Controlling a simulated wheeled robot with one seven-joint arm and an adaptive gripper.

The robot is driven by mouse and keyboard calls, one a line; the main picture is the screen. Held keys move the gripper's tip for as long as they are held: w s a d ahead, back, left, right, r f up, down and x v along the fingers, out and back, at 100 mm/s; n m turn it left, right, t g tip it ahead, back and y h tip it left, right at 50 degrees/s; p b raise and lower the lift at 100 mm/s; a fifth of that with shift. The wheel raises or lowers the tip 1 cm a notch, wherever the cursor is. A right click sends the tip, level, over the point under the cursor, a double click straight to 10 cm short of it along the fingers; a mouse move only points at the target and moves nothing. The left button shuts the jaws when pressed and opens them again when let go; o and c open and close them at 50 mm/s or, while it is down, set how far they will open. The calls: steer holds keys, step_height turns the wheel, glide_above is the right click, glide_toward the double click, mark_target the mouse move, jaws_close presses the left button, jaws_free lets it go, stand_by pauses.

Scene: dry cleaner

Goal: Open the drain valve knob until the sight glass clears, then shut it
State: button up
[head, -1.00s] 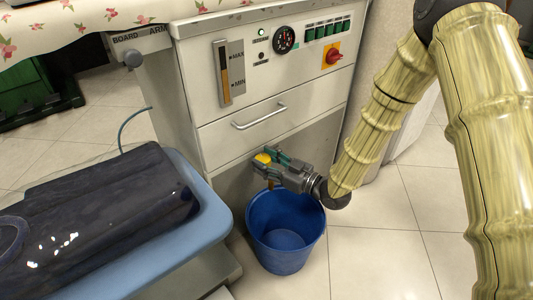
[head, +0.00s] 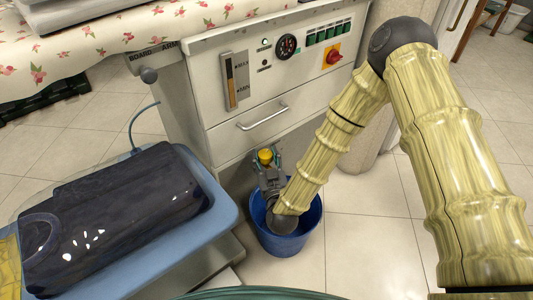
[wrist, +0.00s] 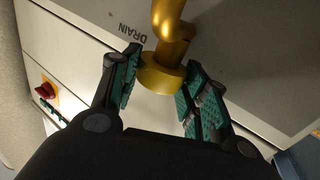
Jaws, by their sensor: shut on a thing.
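The drain valve knob (head: 265,156) is yellow and sits below the drawer of the white cabinet. In the wrist view the gold knob (wrist: 162,77) lies between my fingers, below a curved pipe and the word DRAIN. My gripper (head: 266,166) is shut on the knob, with a finger pad on each side. In the wrist view its green-padded fingertips (wrist: 163,72) flank the knob. The sight glass (head: 229,82) is a narrow upright strip on the cabinet front beside MAX and MIN marks. It looks amber-brown; its exact level is too small to tell.
A blue bucket (head: 312,230) stands on the floor under the valve, partly hidden by my arm. A blue tray (head: 215,232) with a dark wrapped bundle (head: 115,215) is at left. A drawer handle (head: 262,118) juts out above. Tiled floor is clear at right.

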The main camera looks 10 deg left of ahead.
steer(key=shift+w+d+m+h, duration=0.1)
steer(key=shift+d+m+h, duration=0.15)
steer(key=shift+h, duration=0.35)
steer(key=o, duration=0.7)
steer(key=shift+a, duration=0.1)
steer(key=shift+a, duration=0.1)
steer(key=shift+s, duration=0.4)
steer(key=shift+v, duration=5.65)
